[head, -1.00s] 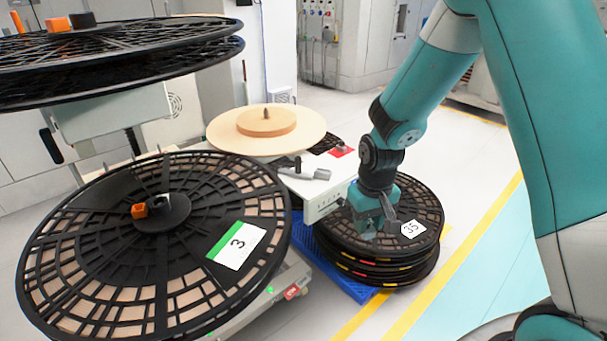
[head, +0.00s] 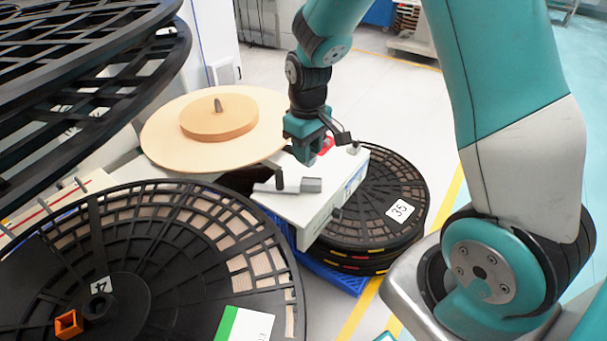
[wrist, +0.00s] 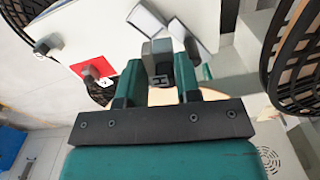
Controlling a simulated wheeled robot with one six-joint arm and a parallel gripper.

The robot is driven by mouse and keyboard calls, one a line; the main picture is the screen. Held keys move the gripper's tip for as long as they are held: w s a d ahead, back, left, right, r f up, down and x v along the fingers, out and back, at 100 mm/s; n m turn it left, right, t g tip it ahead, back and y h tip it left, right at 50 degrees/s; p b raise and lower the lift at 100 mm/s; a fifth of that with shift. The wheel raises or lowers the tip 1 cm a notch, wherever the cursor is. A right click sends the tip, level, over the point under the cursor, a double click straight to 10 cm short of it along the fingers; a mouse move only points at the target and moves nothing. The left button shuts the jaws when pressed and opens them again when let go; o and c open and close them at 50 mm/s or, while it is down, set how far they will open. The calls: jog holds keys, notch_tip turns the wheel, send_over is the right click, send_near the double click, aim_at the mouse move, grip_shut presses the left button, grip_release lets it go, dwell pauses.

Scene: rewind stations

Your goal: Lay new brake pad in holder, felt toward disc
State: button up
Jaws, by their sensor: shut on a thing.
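My gripper (head: 308,152) is above the white machine box (head: 345,190), near the edge of the wooden disc (head: 160,140). In the wrist view, its fingers (wrist: 158,75) are shut on a small dark grey block (wrist: 158,50), which looks like the brake pad. I cannot tell which face of it is felt. On the box, below my gripper in the head view, lies a grey lever (head: 280,186) with a grey block at its end (head: 311,185), which may be the holder. Grey parts (wrist: 147,18) also show close beyond the held block in the wrist view.
A red square (head: 326,146) lies on the box; it also shows in the wrist view (wrist: 92,70). Reels labelled 35 (head: 375,205) are stacked on a blue pallet (head: 330,277) to the right. A large black reel (head: 190,250) fills the lower left, with more reels (head: 130,100) above.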

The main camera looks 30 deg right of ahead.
aim_at(311, 184)
notch_tip(311, 184, up, 11)
jog(key=w+d+n, duration=0.1)
jog(key=d+n, duration=0.1)
jog(key=n, duration=0.5)
notch_tip(311, 184, down, 20)
jog(key=shift+r+b, duration=0.2)
jog(key=shift+b, duration=0.75)
jog(key=shift+f, duration=0.15)
jog(key=o, duration=0.9)
